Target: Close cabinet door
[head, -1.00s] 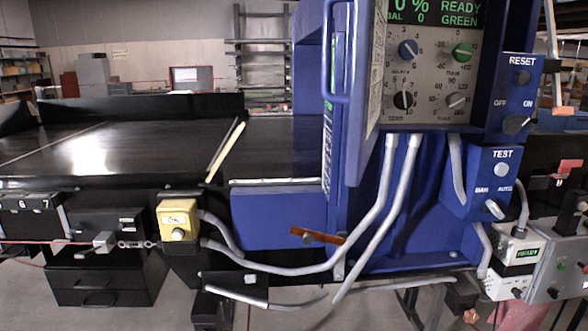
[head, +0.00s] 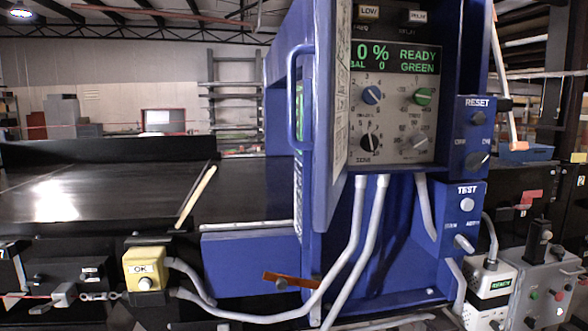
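The blue cabinet door (head: 328,120) stands swung open on the left side of the control panel, seen nearly edge-on. Its blue handle (head: 298,98) is on the outer face, toward the left. The open cabinet shows its control panel (head: 393,105) with a green-lit display (head: 397,58) reading "READY GREEN" and several knobs. Neither of my grippers shows in the head view.
A black conveyor (head: 100,190) runs to the left of the cabinet. A yellow button box (head: 146,268), an orange lever (head: 290,280) and grey conduits (head: 345,245) lie below the door. A blue RESET box (head: 474,135) and grey boxes (head: 545,285) stand at the right.

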